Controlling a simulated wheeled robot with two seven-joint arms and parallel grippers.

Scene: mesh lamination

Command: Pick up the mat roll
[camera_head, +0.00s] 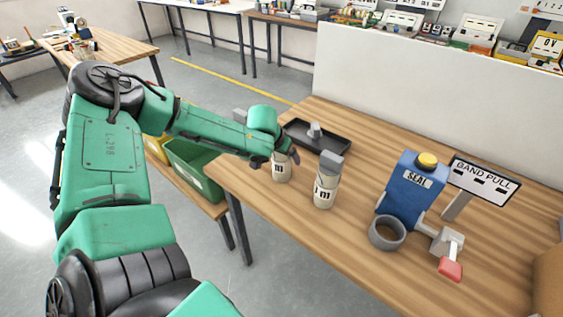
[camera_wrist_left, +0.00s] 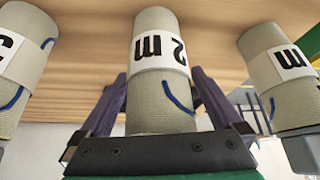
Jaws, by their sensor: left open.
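Beige mat rolls with white labels and blue ties stand upright on the wooden table. My left gripper (camera_head: 268,161) is at the nearer-left roll (camera_head: 281,169), partly covering its top. In the left wrist view, my open left gripper (camera_wrist_left: 158,78) has one dark finger on each side of the roll labelled 2 m (camera_wrist_left: 155,90). I cannot tell whether the fingers touch it. The wrist view shows neighbouring rolls at the left (camera_wrist_left: 22,60) and right (camera_wrist_left: 285,95). My right gripper is not in view.
A black tray (camera_head: 335,145) with a grey piece lies behind the rolls. A blue sealer (camera_head: 405,190), a grey tape ring (camera_head: 387,233) and a BAND PULL sign (camera_head: 484,182) stand to the right. Green and yellow bins (camera_head: 193,170) sit left of the table (camera_head: 300,235).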

